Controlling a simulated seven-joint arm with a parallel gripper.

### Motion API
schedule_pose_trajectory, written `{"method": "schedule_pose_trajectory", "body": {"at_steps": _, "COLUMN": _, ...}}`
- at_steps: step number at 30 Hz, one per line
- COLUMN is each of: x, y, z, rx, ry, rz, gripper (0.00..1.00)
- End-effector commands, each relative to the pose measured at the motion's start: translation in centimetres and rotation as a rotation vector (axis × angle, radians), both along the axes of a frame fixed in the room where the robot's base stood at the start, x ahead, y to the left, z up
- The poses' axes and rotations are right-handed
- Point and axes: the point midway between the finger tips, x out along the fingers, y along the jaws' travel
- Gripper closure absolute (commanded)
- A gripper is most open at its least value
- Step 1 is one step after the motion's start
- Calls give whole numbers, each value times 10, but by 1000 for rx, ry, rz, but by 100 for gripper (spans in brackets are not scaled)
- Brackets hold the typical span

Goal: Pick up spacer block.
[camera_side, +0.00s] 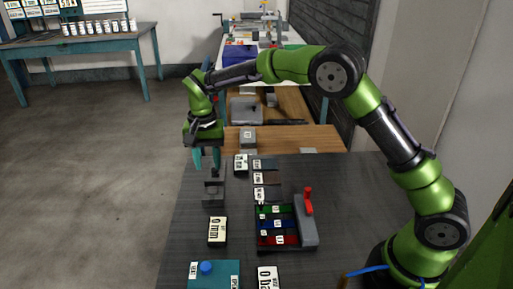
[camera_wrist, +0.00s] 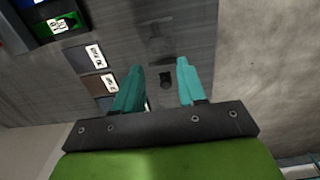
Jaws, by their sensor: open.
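My gripper (camera_side: 207,160) is open and empty, with teal fingers pointing down above the far left part of the dark table. A small grey block (camera_side: 213,193) with a dark upright knob stands on the table just below and nearer the camera than the fingers. In the wrist view, the open fingers (camera_wrist: 158,85) have a small dark knob-like shape (camera_wrist: 166,78) between them and a dim grey block shape (camera_wrist: 158,42) beyond it. No readable label marks the spacer block, so I cannot tell for certain that this grey block is it.
Labelled flat pieces (camera_side: 266,179) lie right of the grey block. A rack (camera_side: 308,233) with green, blue and red slots and a red handle stands nearer. A labelled box (camera_side: 217,230) and a teal panel (camera_side: 228,270) with a blue knob lie in front. The table's left edge is close.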

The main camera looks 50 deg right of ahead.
Motion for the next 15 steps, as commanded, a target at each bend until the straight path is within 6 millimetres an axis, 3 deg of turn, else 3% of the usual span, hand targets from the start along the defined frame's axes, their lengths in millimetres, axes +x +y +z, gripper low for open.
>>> {"method": "schedule_pose_trajectory", "body": {"at_steps": 6, "x": 0, "y": 0, "z": -39, "rx": 1, "ry": 2, "rz": 1, "gripper": 60}}
{"method": "schedule_pose_trajectory", "body": {"at_steps": 15, "x": -1, "y": -2, "z": -65, "rx": 1, "ry": 2, "rz": 2, "gripper": 60}}
